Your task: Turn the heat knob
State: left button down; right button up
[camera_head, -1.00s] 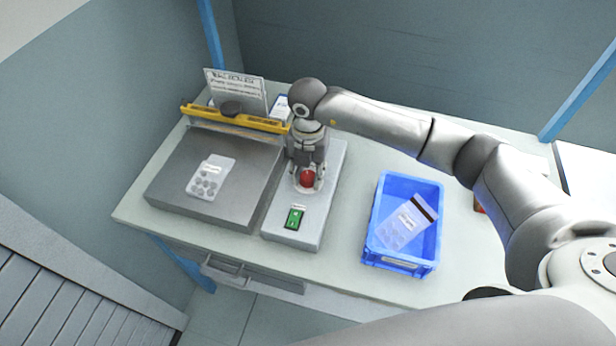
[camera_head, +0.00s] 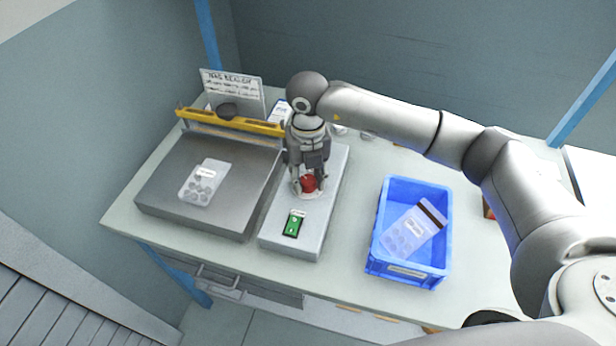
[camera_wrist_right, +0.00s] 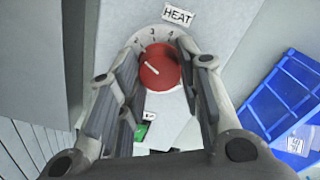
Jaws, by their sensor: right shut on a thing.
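The red heat knob (camera_head: 309,184) sits on top of the grey control box (camera_head: 303,240). In the right wrist view the knob (camera_wrist_right: 159,66) has a white pointer line, a numbered dial around it and a "HEAT" label (camera_wrist_right: 178,15) beside it. The pointer slants toward the upper left of that picture. My right gripper (camera_head: 307,176) comes down over the knob from above. Its fingers (camera_wrist_right: 160,75) stand on both sides of the knob, shut on it. My left gripper is not in view.
A green switch (camera_head: 294,223) is on the box's near end. Left is a grey sealer plate (camera_head: 160,190) with a yellow bar (camera_head: 230,122) and a blister pack (camera_head: 205,183). A blue crate (camera_head: 447,235) holding a pouch (camera_head: 415,230) stands right. A sign (camera_head: 232,86) stands behind.

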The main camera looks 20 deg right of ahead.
aim_at(308, 180)
jog(key=shift+r, duration=0.1)
jog(key=o, duration=1)
jog(key=shift+o, duration=0.2)
notch_tip(308, 180, up, 12)
